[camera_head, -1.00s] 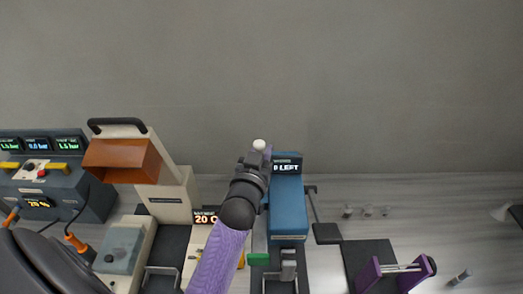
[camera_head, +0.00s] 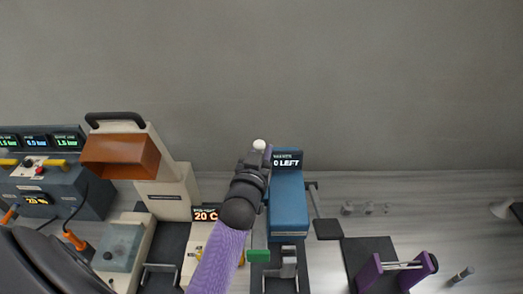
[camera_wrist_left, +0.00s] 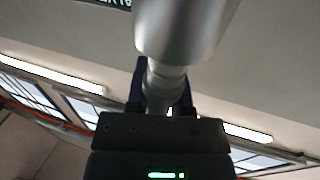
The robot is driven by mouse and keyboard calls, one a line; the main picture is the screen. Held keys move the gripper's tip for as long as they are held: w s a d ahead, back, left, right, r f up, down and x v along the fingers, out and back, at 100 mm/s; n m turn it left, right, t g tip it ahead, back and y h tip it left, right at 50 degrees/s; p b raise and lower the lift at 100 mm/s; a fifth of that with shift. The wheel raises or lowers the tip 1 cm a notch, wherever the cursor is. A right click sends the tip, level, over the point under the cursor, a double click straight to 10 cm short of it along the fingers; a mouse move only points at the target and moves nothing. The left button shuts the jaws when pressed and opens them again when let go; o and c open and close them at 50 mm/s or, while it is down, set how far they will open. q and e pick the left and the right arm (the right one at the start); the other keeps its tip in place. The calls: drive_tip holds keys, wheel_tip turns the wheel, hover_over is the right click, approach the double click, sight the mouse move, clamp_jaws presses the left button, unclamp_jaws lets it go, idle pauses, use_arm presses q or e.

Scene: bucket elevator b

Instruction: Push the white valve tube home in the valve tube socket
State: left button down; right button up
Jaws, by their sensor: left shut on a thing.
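My left gripper (camera_head: 258,158) is shut on a pale tube, which I take to be the white valve tube. Its rounded white end (camera_head: 259,145) shows just above the fingers in the head view, left of the blue machine's display. In the left wrist view the gripper (camera_wrist_left: 163,92) grips the tube's narrow grey part, and its wide white part (camera_wrist_left: 187,28) runs out of the top of the picture. I cannot make out the valve tube socket, nor whether the tube touches it. My right gripper is not in view.
The blue machine (camera_head: 288,205), whose display (camera_head: 286,162) reads "0 LEFT", stands just right of my gripper. A beige machine with an orange hopper (camera_head: 121,156) and a control console (camera_head: 40,180) stand left. A purple stand (camera_head: 368,272) is at lower right.

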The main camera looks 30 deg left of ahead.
use_arm(q)
drive_tip(key=shift+f+b, duration=0.65)
drive_tip(key=shift+f, duration=0.2)
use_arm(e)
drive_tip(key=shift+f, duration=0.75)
use_arm(q)
drive_tip(key=shift+c, duration=2.1)
unclamp_jaws()
